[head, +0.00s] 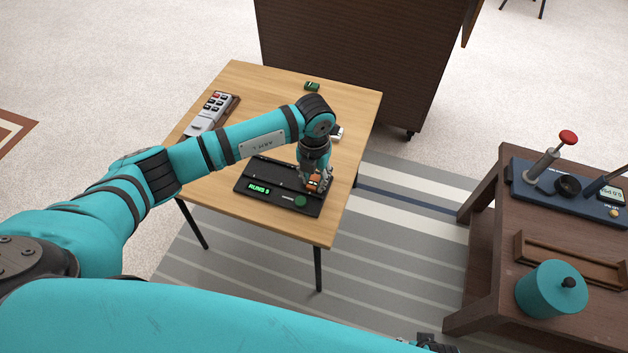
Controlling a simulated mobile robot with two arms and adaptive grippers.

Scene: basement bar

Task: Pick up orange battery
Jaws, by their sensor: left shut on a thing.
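The orange battery (314,184) is at the right part of a black tray-like device (258,174) on the wooden table. My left gripper (315,182) reaches down over it and is shut on it, the fingers partly hiding it. Whether the battery touches the device or is lifted slightly cannot be told. The device has green lit lettering and a round green button at its front. A dark part of what looks like my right gripper (432,343) shows at the bottom edge, mostly cut off.
A green battery-like block (312,86) lies near the table's (262,86) back edge. A grey device with buttons (212,113) lies at the left, and a small white object (338,133) is partly behind my wrist. A brown table (484,245) at right holds a teal pot (547,292) and a lever panel.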

